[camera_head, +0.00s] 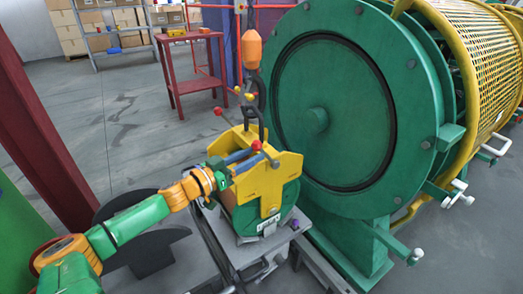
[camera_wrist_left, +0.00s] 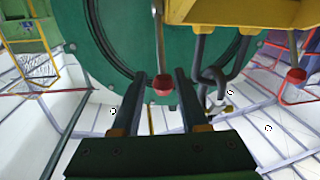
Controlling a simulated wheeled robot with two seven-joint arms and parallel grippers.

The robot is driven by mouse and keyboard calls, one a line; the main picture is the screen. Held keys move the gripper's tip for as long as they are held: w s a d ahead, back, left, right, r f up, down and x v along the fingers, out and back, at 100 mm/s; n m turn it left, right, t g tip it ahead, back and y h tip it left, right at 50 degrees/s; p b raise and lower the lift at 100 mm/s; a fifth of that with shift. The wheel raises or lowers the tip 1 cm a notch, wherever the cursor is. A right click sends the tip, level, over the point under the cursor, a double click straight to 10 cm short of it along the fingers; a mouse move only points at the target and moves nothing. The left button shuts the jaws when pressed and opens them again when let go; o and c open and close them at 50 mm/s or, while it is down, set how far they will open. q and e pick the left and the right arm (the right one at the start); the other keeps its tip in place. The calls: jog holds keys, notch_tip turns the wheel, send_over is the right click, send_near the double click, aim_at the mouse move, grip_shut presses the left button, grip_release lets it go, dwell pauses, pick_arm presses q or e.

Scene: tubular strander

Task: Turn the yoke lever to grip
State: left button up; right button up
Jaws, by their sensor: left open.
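The yellow lifting yoke (camera_head: 262,184) hangs around a green reel (camera_head: 246,216) on a grey stand. A red lever knob (camera_head: 256,146) shows at the yoke's top, close to my left gripper (camera_head: 250,157). In the left wrist view a red knob (camera_wrist_left: 162,85) on a thin rod appears between the two open fingers of my left gripper (camera_wrist_left: 160,77); contact cannot be told. A second red knob (camera_wrist_left: 296,75) shows right, under the yellow yoke (camera_wrist_left: 240,12). My right gripper is in neither view.
A dark chain and orange hook block (camera_head: 251,50) hang above the yoke. The large green machine disc (camera_head: 325,115) stands close behind and right. A red table (camera_head: 190,82) and shelves with boxes stand at the back.

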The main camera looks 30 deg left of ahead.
aim_at(261, 151)
pick_arm(q)
jog(key=x, duration=0.2)
jog(key=shift+w, duration=0.35)
jog(key=shift+x, duration=0.9)
jog(key=shift+f, duration=0.15)
grip_shut()
jog(key=shift+r, duration=0.25)
